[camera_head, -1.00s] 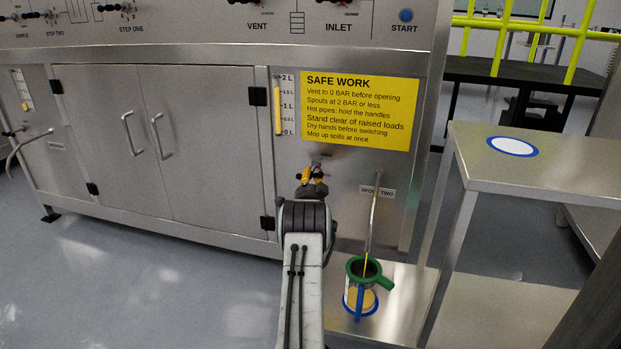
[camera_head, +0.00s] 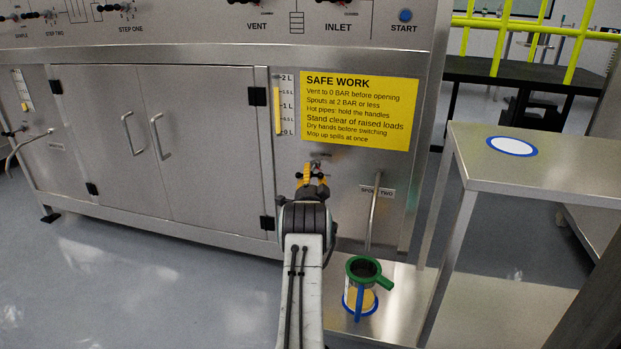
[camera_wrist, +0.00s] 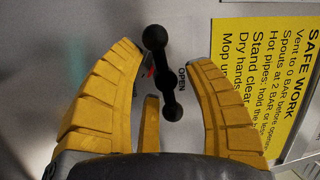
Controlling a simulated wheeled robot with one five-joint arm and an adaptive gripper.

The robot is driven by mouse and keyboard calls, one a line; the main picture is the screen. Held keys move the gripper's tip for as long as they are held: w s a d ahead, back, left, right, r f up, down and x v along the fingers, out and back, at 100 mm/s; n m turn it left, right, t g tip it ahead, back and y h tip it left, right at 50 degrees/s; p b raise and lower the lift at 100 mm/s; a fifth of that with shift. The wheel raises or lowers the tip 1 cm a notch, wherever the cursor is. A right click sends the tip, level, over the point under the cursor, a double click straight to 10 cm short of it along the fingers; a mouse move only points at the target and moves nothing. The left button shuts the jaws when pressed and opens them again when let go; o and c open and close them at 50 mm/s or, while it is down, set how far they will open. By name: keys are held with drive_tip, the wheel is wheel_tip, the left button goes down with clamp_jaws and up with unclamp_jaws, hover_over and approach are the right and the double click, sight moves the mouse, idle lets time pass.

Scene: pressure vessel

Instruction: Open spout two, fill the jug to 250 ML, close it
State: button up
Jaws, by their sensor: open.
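The spout two tap handle (camera_wrist: 162,72), a black bar with round knobs, stands between the yellow fingers of my gripper (camera_wrist: 165,55) in the wrist view. The fingers are open, with gaps to the handle on both sides. The word OPEN is beside it. In the head view my gripper (camera_head: 312,174) is at the panel, left of the SPOUT TWO label (camera_head: 377,191). The bent spout pipe (camera_head: 374,215) shows no stream. The jug (camera_head: 363,285), with green rim and handle and a blue strip, stands upright below it. Yellow shows in its lower part; its exact level is unreadable.
The jug stands on a low metal shelf (camera_head: 402,300). A higher metal table (camera_head: 560,165) on the right has a blue-ringed white disc (camera_head: 512,146). A yellow safety sign (camera_head: 358,112) and a level gauge (camera_head: 278,108) are above my gripper.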

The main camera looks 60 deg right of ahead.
drive_tip(key=shift+a, duration=0.1)
drive_tip(key=v, duration=1.2)
drive_tip(key=shift+o, duration=0.2)
drive_tip(key=shift+r, duration=0.1)
